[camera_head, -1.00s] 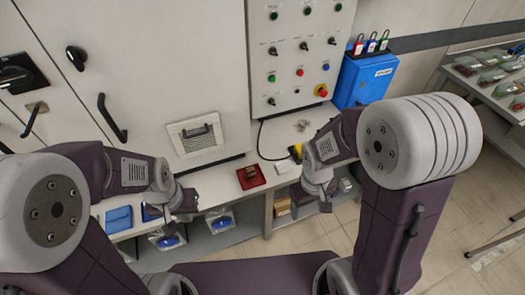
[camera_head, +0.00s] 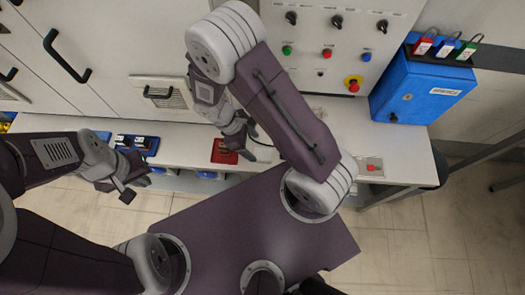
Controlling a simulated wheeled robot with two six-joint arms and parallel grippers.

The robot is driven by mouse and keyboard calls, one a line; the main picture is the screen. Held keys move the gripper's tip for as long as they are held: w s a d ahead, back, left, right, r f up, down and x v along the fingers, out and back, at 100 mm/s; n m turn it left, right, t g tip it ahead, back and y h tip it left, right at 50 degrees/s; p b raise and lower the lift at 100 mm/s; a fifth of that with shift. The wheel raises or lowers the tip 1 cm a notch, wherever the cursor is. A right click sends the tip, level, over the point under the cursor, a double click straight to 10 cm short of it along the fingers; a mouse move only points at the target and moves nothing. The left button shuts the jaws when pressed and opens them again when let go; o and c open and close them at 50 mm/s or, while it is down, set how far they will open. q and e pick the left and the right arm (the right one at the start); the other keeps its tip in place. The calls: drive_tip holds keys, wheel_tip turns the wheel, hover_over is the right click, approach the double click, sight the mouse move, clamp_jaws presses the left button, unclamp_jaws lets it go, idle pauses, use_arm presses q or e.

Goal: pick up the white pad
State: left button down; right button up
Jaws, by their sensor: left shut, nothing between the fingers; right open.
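A small pale grey-white square (camera_head: 361,172) lies on the right part of the bench with a red object (camera_head: 371,168) on it; I cannot tell for certain whether it is the white pad. No other white pad stands out on the white bench. My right gripper (camera_head: 250,144) is open and empty, close to the right of the red tray and well left of the pale square. My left gripper (camera_head: 134,188) is shut and empty in front of the bench, below the blue tray.
The white bench (camera_head: 405,150) is mostly clear on the right. A red tray (camera_head: 218,157) and a blue tray (camera_head: 150,150) with dark items lie on it. A blue box (camera_head: 420,90) with padlocks and a control panel (camera_head: 340,50) stand behind.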

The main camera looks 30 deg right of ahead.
sight(262, 154)
drive_tip(key=b+x, duration=0.1)
drive_tip(key=x, duration=0.6)
drive_tip(key=shift+d+f, duration=0.2)
drive_tip(key=shift+f, duration=0.1)
drive_tip(key=shift+s, duration=0.1)
drive_tip(key=c, duration=1.4)
